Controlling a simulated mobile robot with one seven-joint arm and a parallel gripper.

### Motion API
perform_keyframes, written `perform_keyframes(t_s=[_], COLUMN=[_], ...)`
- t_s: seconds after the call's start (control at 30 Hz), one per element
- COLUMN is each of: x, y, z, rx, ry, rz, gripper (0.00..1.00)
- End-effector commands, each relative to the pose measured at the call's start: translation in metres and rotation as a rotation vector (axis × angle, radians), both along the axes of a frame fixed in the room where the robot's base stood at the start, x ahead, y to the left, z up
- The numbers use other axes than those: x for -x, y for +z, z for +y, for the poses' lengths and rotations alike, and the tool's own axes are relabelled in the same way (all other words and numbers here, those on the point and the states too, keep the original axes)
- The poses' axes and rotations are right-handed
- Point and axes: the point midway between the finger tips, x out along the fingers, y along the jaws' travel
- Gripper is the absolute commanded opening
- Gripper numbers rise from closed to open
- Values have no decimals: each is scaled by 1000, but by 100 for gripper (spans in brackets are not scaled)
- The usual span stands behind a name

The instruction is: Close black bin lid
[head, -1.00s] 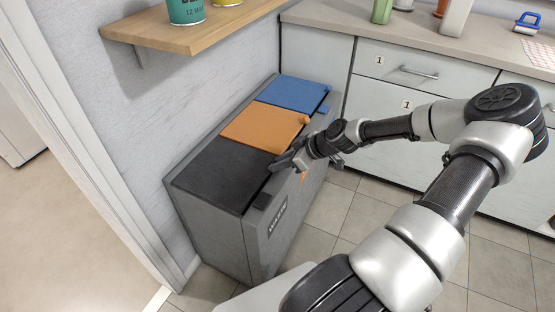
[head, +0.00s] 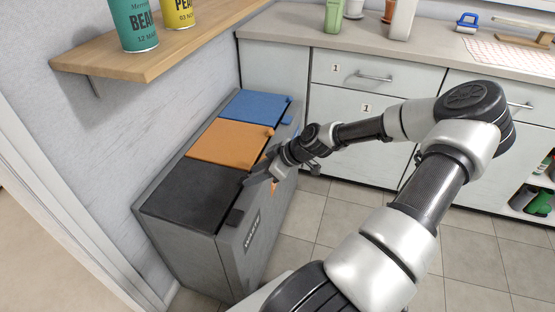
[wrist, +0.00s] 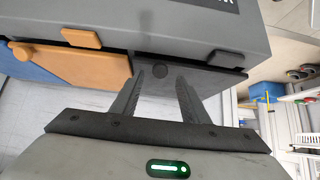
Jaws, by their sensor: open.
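The black bin lid (head: 192,193) is the nearest of three lids on the grey bin unit (head: 262,250) in the head view. It looks flat, about level with the orange lid beside it; a small gap under its edge cannot be ruled out. In the wrist view the black lid (wrist: 185,80) lies just ahead of my fingers. My gripper (head: 260,177) is at the lid's front right edge, near the orange lid. Its two fingers (wrist: 160,92) stand apart with nothing between them. Whether they touch the lid cannot be told.
The orange lid (head: 230,142) and blue lid (head: 256,106) lie flat behind the black one. A wooden shelf (head: 170,55) with cans hangs above the unit at left. A drawer cabinet (head: 370,85) stands behind. Tiled floor (head: 335,225) is clear to the right.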

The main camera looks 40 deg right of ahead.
Motion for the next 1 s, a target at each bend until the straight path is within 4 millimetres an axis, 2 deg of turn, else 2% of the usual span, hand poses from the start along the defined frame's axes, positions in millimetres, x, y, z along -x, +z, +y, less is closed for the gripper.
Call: perform_keyframes(t_s=[0.03,0.2,0.5,0.7,1.0], x=[8,33,69,80,81], y=[14,44,86,98,99], z=[-8,-26,-51,-58,-59], rx=[1,2,2,0,1], ry=[-6,-6,-4,-2,0], rz=[0,0,1,1,2], gripper=[41,41,41,41,41])
